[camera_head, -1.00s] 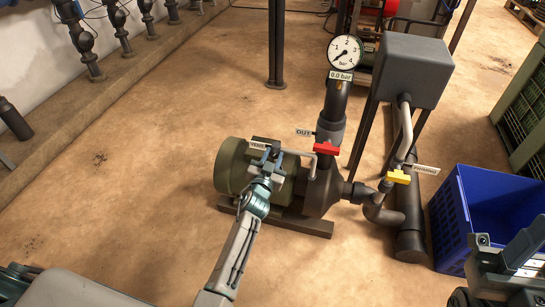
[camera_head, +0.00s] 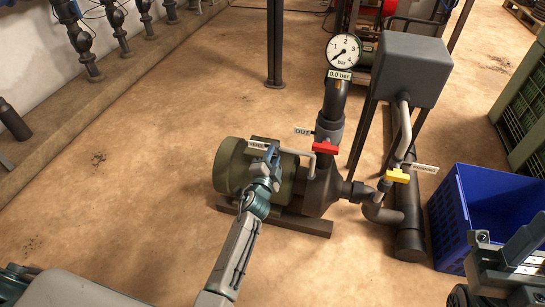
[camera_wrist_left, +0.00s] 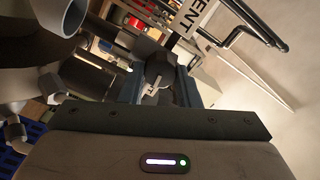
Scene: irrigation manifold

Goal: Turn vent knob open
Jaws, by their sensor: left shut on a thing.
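The vent knob is mostly hidden by my left gripper (camera_head: 270,155) in the head view. In the left wrist view a dark knob (camera_wrist_left: 157,72) shows between the jaws. The left gripper is shut on it, above the green pump motor (camera_head: 230,167). The VENT label (camera_head: 257,145) is beside the jaws and also shows large in the wrist view (camera_wrist_left: 197,18).
A red valve handle (camera_head: 325,148) by the OUT label and a yellow handle (camera_head: 397,176) are to the right. The gauge (camera_head: 344,50) stands above a 0.0 bar plate. A grey box (camera_head: 412,70) and blue crate (camera_head: 461,220) are further right. Floor at left is clear.

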